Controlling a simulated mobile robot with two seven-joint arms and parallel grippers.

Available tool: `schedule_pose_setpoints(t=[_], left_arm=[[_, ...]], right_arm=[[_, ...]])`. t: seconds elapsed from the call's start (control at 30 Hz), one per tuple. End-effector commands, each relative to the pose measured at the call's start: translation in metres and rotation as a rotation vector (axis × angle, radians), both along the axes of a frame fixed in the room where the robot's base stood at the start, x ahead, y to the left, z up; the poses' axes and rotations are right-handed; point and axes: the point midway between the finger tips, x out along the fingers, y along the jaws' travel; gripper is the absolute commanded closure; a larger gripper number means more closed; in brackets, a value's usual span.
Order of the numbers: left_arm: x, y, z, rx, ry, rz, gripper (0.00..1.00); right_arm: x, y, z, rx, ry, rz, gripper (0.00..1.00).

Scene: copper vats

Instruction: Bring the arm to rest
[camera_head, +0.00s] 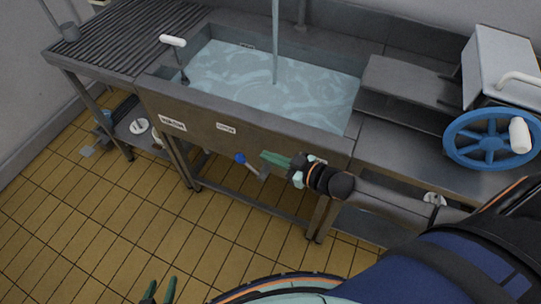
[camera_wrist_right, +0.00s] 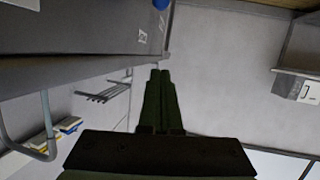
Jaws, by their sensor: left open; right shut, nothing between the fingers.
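My right arm comes in from the lower right of the head view and reaches across in front of the sink. Its gripper (camera_head: 272,158) is shut and empty, in front of the sink's front panel. In the right wrist view the two dark green fingers (camera_wrist_right: 160,80) lie side by side with nothing between them. My left gripper (camera_head: 159,290) shows only its green fingertips at the bottom edge of the head view, apart and empty, above the tiled floor.
A steel sink (camera_head: 240,130) holds water (camera_head: 270,85), with a stream falling into it. A blue knob (camera_head: 240,158) sits low near the right gripper's tip. A blue wheel (camera_head: 490,139) stands on the right counter. Open tiled floor (camera_head: 100,230) lies at the left.

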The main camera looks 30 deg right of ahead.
Motion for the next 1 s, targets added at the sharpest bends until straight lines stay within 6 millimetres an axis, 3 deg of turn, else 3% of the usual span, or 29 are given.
schedule_pose_setpoints(t=[0.47,0.57,0.67,0.8,1.0], left_arm=[[0.000,0.000,-0.001,0.000,0.001,0.000,0.50],[-0.001,0.000,-0.001,0.000,0.002,0.000,0.50],[-0.001,0.000,-0.001,0.000,0.002,0.000,0.50],[-0.001,0.000,-0.001,0.000,0.002,0.000,0.50],[-0.001,0.000,-0.001,0.001,0.003,0.000,0.50]], right_arm=[[0.000,0.000,-0.001,0.000,0.001,-0.001,1.00],[-0.009,0.007,-0.007,0.008,0.021,-0.014,1.00],[-0.031,0.022,-0.022,0.018,0.074,-0.054,1.00],[-0.079,0.039,-0.048,0.013,0.198,-0.149,1.00],[-0.144,0.038,-0.076,-0.030,0.384,-0.267,1.00]])
